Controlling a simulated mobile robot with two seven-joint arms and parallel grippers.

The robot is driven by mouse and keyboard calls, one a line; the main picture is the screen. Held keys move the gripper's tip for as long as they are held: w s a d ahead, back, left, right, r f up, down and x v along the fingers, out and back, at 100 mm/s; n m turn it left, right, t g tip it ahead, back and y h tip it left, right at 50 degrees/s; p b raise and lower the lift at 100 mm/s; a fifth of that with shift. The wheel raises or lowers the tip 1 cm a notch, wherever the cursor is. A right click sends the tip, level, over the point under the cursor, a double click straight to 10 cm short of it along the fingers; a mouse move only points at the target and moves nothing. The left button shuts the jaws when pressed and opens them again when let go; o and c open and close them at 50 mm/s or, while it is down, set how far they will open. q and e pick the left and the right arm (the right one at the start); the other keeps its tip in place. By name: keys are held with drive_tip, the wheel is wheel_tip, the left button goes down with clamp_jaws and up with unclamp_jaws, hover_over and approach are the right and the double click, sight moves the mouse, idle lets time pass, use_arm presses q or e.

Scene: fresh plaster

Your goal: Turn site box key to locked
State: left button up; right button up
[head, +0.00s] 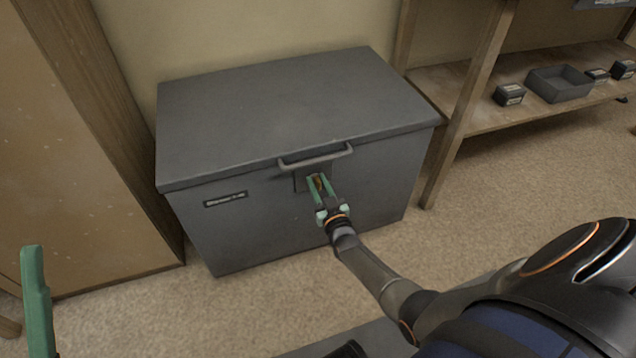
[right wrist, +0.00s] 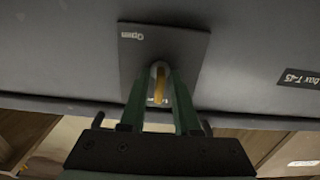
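The grey site box (head: 290,110) stands against the wall with its lid down. A lock plate (head: 300,181) is on its front, under the lid handle (head: 316,158). The right wrist view shows the plate (right wrist: 190,48) upside down, with a word that looks like "Open". A yellow key (right wrist: 159,84) sits in the pale lock there, its flat side roughly upright in that view. My right gripper (head: 319,184) is at the lock, its green fingers on either side of the key with a visible gap. One green finger of my left gripper (head: 36,300) shows at lower left.
A wooden panel or cabinet (head: 80,160) stands close to the box's left. A wooden shelf (head: 525,113) at the right holds a grey tray (head: 560,95) and small dark boxes.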

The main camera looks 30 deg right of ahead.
drive_tip(key=shift+o, duration=0.7)
drive_tip(key=shift+s, duration=0.25)
use_arm(q)
drive_tip(key=shift+m, duration=0.4)
drive_tip(key=r+p, duration=0.4)
drive_tip(key=shift+s+a+r+p, duration=0.1)
drive_tip(key=shift+a+r+p, duration=0.1)
drive_tip(key=shift+r+p, duration=0.15)
use_arm(e)
drive_tip(key=v, duration=1.2)
drive_tip(key=shift+a+r, duration=0.1)
drive_tip(key=shift+r, duration=0.05)
